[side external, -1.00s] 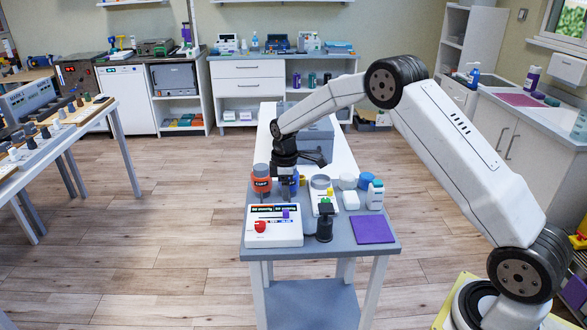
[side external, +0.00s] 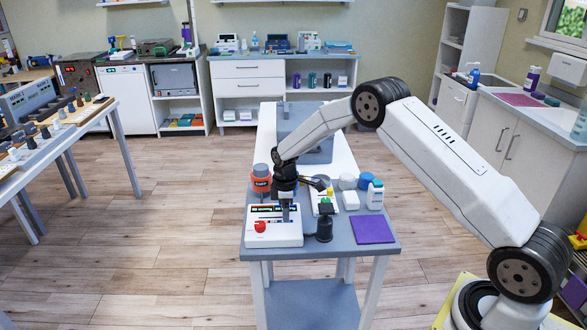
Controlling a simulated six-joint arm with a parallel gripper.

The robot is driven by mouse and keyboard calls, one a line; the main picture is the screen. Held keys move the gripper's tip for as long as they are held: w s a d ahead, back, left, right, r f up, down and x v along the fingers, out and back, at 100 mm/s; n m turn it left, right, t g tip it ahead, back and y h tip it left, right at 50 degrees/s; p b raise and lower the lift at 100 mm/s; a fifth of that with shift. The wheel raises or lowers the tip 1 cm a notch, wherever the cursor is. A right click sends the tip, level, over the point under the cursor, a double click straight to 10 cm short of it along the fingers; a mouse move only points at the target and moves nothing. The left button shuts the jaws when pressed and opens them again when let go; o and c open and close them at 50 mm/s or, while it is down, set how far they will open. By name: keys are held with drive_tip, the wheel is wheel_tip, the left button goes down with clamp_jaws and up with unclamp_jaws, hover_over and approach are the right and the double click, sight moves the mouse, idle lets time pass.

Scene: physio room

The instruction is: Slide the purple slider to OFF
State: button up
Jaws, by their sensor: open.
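A white control box (side external: 274,237) sits at the front left of the grey table. Its top face has a red knob (side external: 260,227) and dark display strips. The purple slider is hidden now behind my gripper. My gripper (side external: 286,217) points down over the right part of the box's face, with its tips at or just above the panel where the slider shows in the earlier frame. I cannot tell whether it touches the slider. The gripper is open. The slider's markings are too small to read.
An orange and dark jar (side external: 262,178) stands behind the box. A black-based device (side external: 324,225) stands close to its right. A white bottle (side external: 375,195), white tubs and a purple mat (side external: 372,229) are farther right. The table's front edge is just before the box.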

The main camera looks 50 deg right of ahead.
drive_tip(key=shift+f, duration=0.15)
drive_tip(key=shift+c, duration=0.2)
clamp_jaws()
idle(1.2)
